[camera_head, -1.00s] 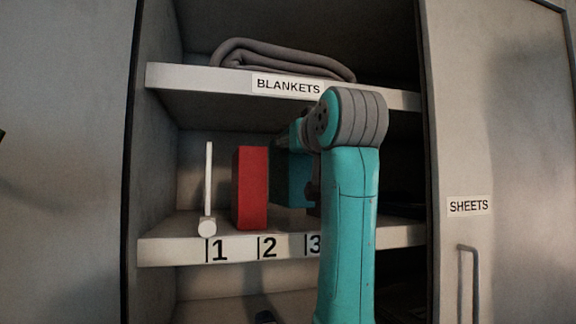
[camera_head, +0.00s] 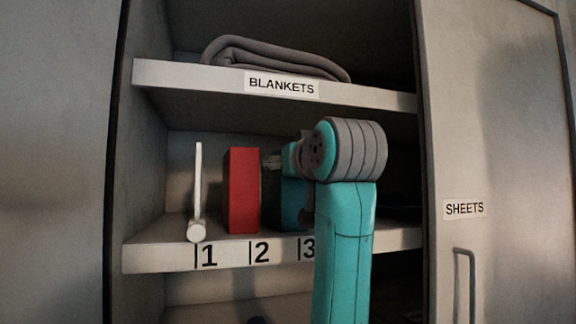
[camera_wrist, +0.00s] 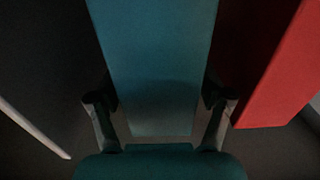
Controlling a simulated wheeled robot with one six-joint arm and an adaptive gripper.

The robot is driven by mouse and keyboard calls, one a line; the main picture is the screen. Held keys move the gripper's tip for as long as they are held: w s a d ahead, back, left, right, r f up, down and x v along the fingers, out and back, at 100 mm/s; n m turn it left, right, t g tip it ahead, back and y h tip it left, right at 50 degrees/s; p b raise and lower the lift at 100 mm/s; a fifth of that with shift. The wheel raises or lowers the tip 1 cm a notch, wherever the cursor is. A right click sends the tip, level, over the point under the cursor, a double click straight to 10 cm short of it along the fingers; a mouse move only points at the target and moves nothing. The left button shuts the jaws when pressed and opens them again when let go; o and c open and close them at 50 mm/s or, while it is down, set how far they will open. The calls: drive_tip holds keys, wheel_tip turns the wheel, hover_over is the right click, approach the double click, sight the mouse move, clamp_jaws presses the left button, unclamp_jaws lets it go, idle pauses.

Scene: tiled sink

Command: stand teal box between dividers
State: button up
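The teal box (camera_head: 292,203) is in the middle shelf bay, right of the red box (camera_head: 243,190) and above the mark 3. My arm partly hides it. In the wrist view the teal box (camera_wrist: 155,65) lies between the two fingers of my gripper (camera_wrist: 160,98), which appear to touch its sides. The red box (camera_wrist: 275,75) is to its right there, with a dark gap between. A thin white upright divider (camera_head: 198,185) stands left of the red box, by the mark 1. Whether the teal box's base rests on the shelf cannot be told.
The shelf's front edge (camera_head: 155,260) carries marks 1, 2 and 3. Above is the upper shelf labelled BLANKETS (camera_head: 282,86) with a folded grey blanket (camera_head: 270,57). A closed door labelled SHEETS (camera_head: 464,208) is on the right. My arm hides the shelf's right part.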

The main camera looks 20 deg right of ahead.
drive_tip(key=s, duration=1.2)
drive_tip(key=shift+r, duration=0.1)
idle(0.4)
